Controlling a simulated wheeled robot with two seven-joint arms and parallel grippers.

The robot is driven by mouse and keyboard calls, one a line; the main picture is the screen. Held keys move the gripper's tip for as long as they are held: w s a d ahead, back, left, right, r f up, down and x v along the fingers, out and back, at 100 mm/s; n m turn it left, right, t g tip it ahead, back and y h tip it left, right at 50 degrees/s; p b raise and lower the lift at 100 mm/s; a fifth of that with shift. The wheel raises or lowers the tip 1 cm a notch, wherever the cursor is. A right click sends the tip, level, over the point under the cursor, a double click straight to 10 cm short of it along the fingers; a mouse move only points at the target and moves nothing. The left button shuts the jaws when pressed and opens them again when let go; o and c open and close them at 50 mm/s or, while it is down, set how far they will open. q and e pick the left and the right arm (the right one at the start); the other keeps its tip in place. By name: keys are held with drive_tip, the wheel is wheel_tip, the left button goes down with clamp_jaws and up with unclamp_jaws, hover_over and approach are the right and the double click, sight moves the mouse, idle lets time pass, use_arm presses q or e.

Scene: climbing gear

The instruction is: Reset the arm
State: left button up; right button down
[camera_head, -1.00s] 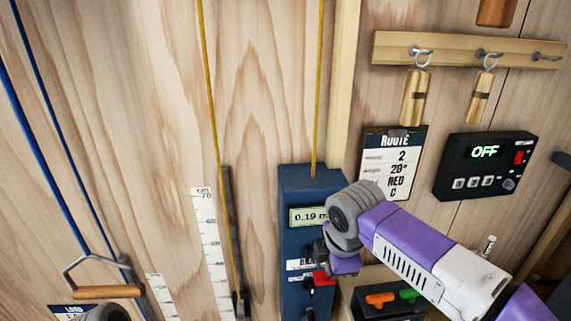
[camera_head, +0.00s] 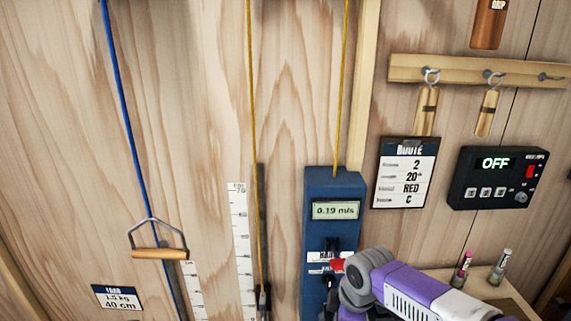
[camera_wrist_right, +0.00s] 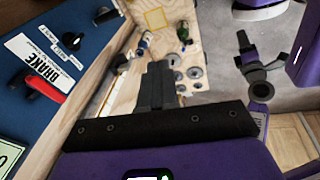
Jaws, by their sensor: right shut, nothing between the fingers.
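My right arm comes in from the lower right in the head view, with its wrist in front of the lower part of the blue brake box. Its fingertips are out of that view. In the right wrist view my right gripper (camera_wrist_right: 155,86) has its dark fingers together with nothing between them. The blue box (camera_head: 314,225) reads 0.19 m/s and has a red lever (camera_head: 338,265). The lever also shows at the left of the wrist view (camera_wrist_right: 44,97), apart from the fingers.
A wooden-handled pull (camera_head: 160,254) hangs on a blue rope at left. A route card (camera_head: 405,172), a black control box reading OFF (camera_head: 498,178) and a peg rail (camera_head: 460,70) are on the right wall.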

drive_tip(key=s+a+f+m+g+y+b, duration=0.1)
drive_tip(key=s+f+m, duration=0.15)
drive_tip(key=f, duration=0.65)
drive_tip(key=s+a+f+m+y+b, duration=0.1)
drive_tip(key=f+m, duration=0.2)
drive_tip(key=f, duration=0.6)
drive_tip(key=s+a+f+m+g+y+b, duration=0.1)
drive_tip(key=a+f+m, duration=0.15)
drive_tip(key=f, duration=0.55)
use_arm(q)
drive_tip(key=f, duration=0.1)
drive_tip(key=f+b, duration=0.1)
drive_tip(key=f, duration=0.1)
drive_tip(key=f+b, duration=0.1)
drive_tip(key=f, duration=0.1)
drive_tip(key=shift+s+f, duration=0.25)
drive_tip(key=shift+s, duration=0.15)
use_arm(e)
drive_tip(key=s+d+f+m, duration=0.2)
drive_tip(key=s+f+m, duration=0.8)
drive_tip(key=s+f, duration=0.4)
wheel_tip(320, 180, down, 4)
drive_tip(key=shift+s+r+m, duration=0.25)
drive_tip(key=shift+s+m, duration=0.1)
drive_tip(key=shift+m, duration=0.05)
